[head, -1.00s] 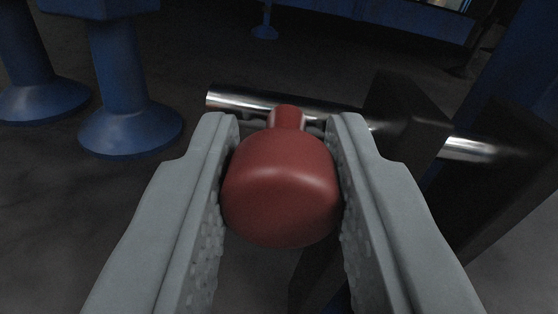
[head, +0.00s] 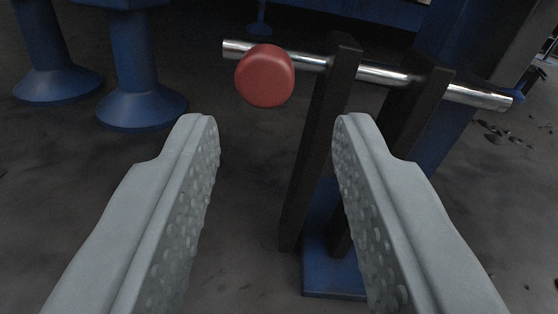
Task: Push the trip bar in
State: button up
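The trip bar is a shiny metal rod (head: 388,76) lying across two dark upright posts in the upper right of the head view. A red rounded knob (head: 265,76) sits near its left end. My gripper (head: 277,122) is open and empty, its two grey padded fingers wide apart. The knob shows beyond the fingertips, above the gap between them and apart from both. The right finger hides part of the stand below the bar.
The dark posts (head: 318,145) rise from a blue base plate (head: 325,275) on the grey floor. Blue machine legs with flared feet (head: 140,105) stand at the upper left. A blue column stands behind the bar at right. Floor between the left legs and the posts is clear.

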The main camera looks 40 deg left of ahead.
jog(key=v, duration=0.9)
jog(key=shift+d, duration=0.2)
jog(key=shift+s, duration=0.15)
